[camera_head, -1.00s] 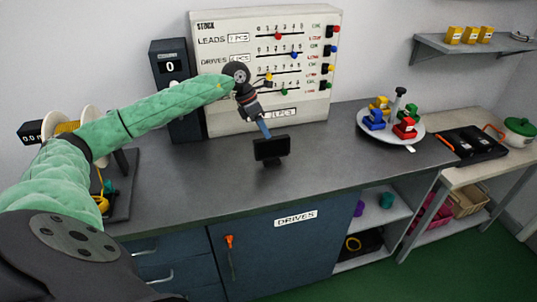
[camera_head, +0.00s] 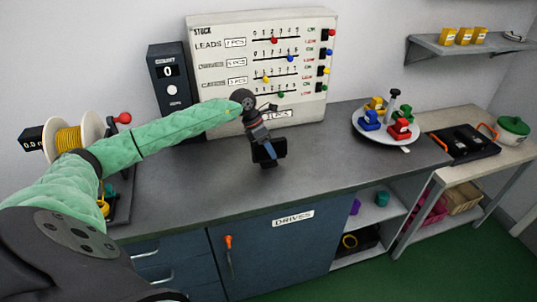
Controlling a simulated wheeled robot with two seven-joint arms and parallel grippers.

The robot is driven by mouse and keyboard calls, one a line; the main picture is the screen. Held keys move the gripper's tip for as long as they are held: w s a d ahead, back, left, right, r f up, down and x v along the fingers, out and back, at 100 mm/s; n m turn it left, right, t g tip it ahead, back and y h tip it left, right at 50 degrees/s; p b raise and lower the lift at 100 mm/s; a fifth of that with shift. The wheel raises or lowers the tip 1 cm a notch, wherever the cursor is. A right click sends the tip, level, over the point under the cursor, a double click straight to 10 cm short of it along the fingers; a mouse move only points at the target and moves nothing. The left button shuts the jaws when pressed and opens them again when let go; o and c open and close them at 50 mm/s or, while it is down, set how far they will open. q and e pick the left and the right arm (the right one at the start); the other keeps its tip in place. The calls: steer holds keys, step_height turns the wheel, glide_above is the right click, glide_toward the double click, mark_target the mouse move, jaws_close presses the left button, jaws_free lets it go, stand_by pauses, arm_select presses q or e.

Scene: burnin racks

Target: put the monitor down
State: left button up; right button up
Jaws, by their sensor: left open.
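My right gripper is not in view.
A stock board (camera_head: 224,86) and a dark counter box (camera_head: 170,110) stand behind. A spool of yellow wire (camera_head: 68,139) is at left. A round white tray (camera_head: 378,137) with coloured blocks is at right. The bench in front of the monitor is clear.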

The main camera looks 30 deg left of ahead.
arm_select(q)
steer(key=shift+f+b, duration=0.3)
steer(key=shift+b, duration=0.15)
stand_by(0.6)
steer(key=shift+s, duration=0.1)
steer(key=c, duration=1.1)
steer(key=shift+d, duration=0.1)
